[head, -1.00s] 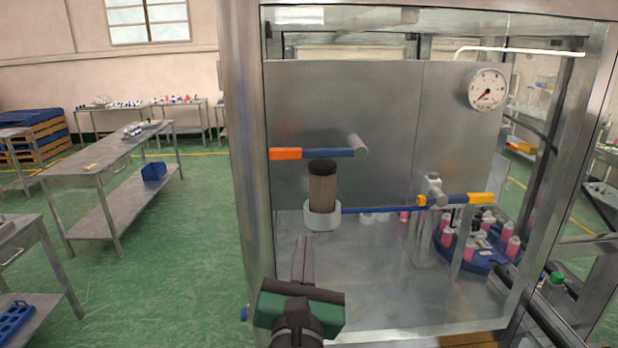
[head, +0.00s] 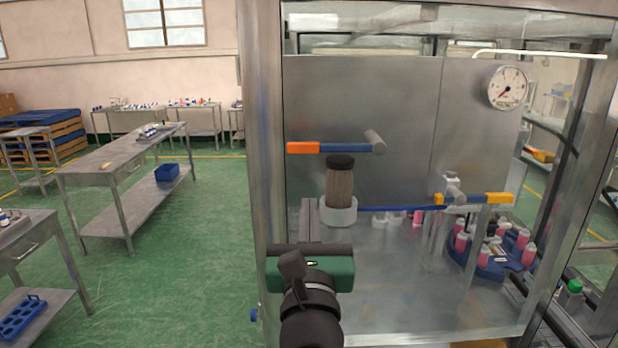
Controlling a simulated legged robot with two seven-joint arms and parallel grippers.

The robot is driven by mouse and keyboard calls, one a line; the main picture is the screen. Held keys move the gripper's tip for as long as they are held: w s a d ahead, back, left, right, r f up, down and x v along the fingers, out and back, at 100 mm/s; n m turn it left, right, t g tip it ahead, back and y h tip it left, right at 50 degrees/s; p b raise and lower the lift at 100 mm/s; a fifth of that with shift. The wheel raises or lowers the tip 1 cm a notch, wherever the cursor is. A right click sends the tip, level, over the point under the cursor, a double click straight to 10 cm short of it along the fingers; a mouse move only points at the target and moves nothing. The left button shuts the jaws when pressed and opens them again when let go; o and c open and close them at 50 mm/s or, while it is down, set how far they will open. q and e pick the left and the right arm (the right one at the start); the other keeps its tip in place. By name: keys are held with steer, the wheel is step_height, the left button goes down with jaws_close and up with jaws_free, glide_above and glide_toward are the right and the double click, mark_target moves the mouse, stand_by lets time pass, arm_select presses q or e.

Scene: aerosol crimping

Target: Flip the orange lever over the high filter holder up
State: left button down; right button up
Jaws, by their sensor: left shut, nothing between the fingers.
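The orange lever, a blue bar with an orange tip (head: 303,148), lies level across the back panel of the metal cabinet. Its grey pivot (head: 375,142) is at the right end. Below the bar, the high filter holder, a white cup (head: 338,212), holds a brown pleated filter (head: 340,185) with a black cap. My left gripper (head: 311,205) is shut and empty, with its fingers pointing into the cabinet. In the picture the fingertips are below the orange tip and just left of the white cup, apart from the lever. My right gripper is not in view.
A second lever with a yellow tip (head: 499,198) sits lower right. A blue turntable (head: 482,270) bears several pink bottles. A pressure gauge (head: 508,88) hangs on the panel. The cabinet's left post (head: 262,140) stands left of the lever. The cabinet floor (head: 420,285) is mostly clear.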

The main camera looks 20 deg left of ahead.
arm_select(q)
steer(key=w+a+r+p, duration=0.1)
steer(key=w+r+p, duration=0.4)
steer(key=p, duration=0.1)
steer(key=shift+a+r, duration=0.15)
steer(key=shift+a, duration=0.2)
